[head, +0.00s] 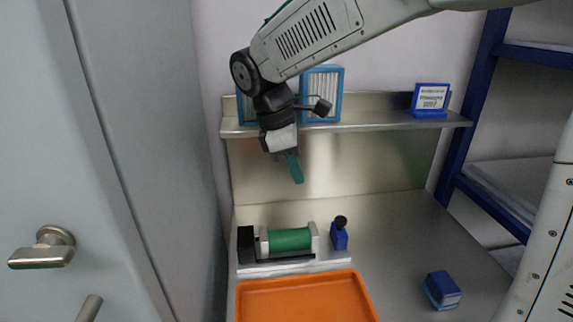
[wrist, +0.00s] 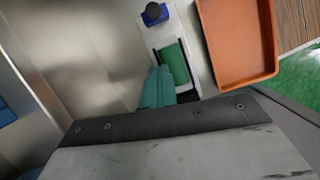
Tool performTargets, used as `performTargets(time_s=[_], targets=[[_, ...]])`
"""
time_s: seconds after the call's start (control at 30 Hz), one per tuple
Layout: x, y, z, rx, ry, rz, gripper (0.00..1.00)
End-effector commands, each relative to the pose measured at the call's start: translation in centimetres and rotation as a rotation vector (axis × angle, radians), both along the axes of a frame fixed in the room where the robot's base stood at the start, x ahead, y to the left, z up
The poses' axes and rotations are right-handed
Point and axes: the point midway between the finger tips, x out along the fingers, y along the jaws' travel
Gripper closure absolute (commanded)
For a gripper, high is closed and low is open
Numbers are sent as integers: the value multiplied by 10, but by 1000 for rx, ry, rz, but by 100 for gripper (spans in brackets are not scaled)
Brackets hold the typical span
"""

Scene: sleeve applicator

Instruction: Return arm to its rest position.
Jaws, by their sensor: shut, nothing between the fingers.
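My gripper (head: 296,168) hangs from my arm in the upper middle of the head view, in front of the metal back panel. Its green fingers are together with nothing between them, and they point down. In the wrist view the gripper fingers (wrist: 158,88) overlap part of the sleeve applicator. The sleeve applicator (head: 289,239) stands on the metal bench, a green roller between pale end blocks on a light base. It also shows in the wrist view (wrist: 174,64). The gripper is above it and apart from it in the head view.
An orange tray (head: 307,284) lies in front of the applicator. A blue block with a black knob (head: 339,236) stands beside it. A blue box (head: 442,290) sits at the right. A metal shelf (head: 386,125) holds blue-framed panels (head: 336,79) close behind my arm, and a blue sign (head: 431,99).

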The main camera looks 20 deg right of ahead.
Motion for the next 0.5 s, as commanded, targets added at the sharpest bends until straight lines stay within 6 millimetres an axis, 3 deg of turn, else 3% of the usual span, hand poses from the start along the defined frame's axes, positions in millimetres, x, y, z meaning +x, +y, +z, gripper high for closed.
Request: performTargets(time_s=[0.17,0.27,0.5], targets=[[-4,1,-7,1,-23,-115,100],[-27,-3,-17,9,-38,-261,100],[-93,-38,-15,67,-121,-648,100]])
